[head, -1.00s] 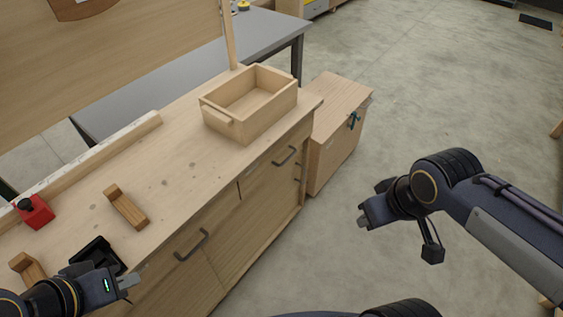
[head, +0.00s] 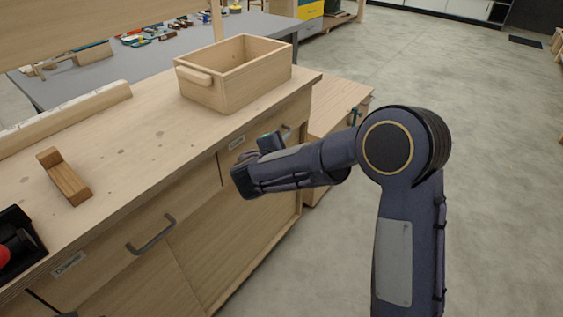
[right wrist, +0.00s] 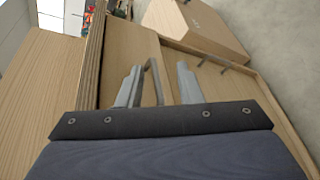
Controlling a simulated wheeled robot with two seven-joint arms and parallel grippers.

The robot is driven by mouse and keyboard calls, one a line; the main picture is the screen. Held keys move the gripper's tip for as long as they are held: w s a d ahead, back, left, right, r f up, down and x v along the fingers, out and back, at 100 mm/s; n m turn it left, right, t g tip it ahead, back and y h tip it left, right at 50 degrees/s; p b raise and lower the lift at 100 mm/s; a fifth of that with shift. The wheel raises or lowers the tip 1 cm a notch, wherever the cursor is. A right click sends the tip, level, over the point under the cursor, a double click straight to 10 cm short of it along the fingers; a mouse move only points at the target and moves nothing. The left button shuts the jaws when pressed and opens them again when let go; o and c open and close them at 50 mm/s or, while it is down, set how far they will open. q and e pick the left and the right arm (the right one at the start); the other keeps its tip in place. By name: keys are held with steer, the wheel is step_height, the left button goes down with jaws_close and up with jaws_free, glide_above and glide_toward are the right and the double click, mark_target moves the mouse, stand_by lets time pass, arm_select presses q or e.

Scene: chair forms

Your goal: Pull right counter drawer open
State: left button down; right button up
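The right counter drawer (head: 229,161) is a light wood front under the worktop's right part, with a small label. It looks flush with the counter. Its dark bar handle (head: 287,130) is partly hidden behind my right gripper (head: 276,140). In the right wrist view the handle (right wrist: 154,76) stands between the two open grey fingers of the right gripper (right wrist: 160,84), nearer the left finger. I cannot tell whether a finger touches it.
An open wooden box (head: 225,92) stands on the worktop (head: 135,130) above the drawer. The left drawer handle (head: 150,235), a wooden block (head: 64,177) and a black tray (head: 18,250) are at left. A wooden cabinet (head: 335,105) stands beyond the counter. Floor is clear at right.

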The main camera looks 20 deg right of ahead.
steer(key=shift+n+t+y, duration=0.3)
steer(key=shift+n+t, duration=0.4)
steer(key=shift+n, duration=0.1)
steer(key=w+f, duration=0.1)
steer(key=w, duration=0.2)
steer(key=w+f, duration=0.1)
steer(key=w, duration=0.1)
steer(key=w+f+b, duration=0.1)
steer(key=w+f, duration=0.1)
steer(key=w, duration=0.1)
steer(key=shift+w+d, duration=0.3)
steer(key=shift+d, duration=0.1)
jaws_close()
